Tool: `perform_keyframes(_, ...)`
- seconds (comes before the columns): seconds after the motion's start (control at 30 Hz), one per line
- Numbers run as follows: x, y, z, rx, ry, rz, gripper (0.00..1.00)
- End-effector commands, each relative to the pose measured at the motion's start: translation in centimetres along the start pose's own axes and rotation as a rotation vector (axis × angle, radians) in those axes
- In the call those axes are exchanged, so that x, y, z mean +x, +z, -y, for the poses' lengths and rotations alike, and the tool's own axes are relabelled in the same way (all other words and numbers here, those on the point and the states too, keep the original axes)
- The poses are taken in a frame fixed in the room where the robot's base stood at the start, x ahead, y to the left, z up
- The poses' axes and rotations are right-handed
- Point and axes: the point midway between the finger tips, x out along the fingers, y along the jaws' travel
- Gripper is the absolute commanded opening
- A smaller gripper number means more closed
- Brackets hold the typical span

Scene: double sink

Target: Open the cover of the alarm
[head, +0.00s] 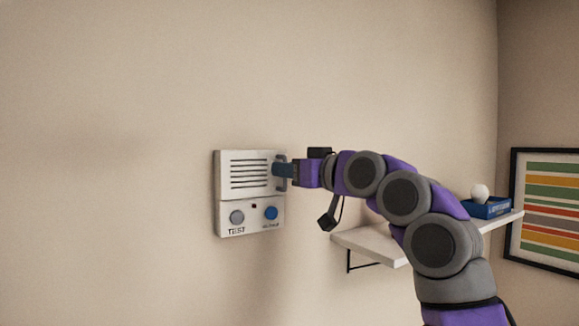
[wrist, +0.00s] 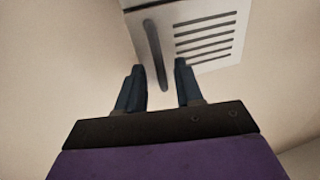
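The alarm (head: 228,192) is a white box on the wall in the head view. Its upper part is the slatted cover (head: 249,159), which looks closed. Below it are a grey button (head: 237,217) over the word TEST and a blue button (head: 270,213). A grey-blue upright handle (head: 280,158) is at the cover's right edge. My gripper (head: 283,170) is at this handle. In the wrist view my gripper (wrist: 158,75) is open, with the handle (wrist: 155,50) between its two dark blue fingers. I cannot tell whether a finger touches it.
A white shelf (head: 365,243) is on the wall to the right, behind my arm. It holds a blue box (head: 487,208) and a white ball (head: 479,191). A striped framed picture (head: 550,210) hangs on the right wall. The wall left of the alarm is clear.

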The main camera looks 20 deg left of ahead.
Motion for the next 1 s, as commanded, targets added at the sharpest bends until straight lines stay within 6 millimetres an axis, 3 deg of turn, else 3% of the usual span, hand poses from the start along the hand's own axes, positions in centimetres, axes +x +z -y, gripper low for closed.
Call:
perform_keyframes(0.33,0.26,0.07,0.01,0.000,0.000,0.001,0.35)
perform_keyframes(0.7,0.27,0.05,0.02,0.000,0.000,0.001,0.00)
perform_keyframes(1.0,0.27,0.06,-0.04,0.000,0.000,0.001,0.00)
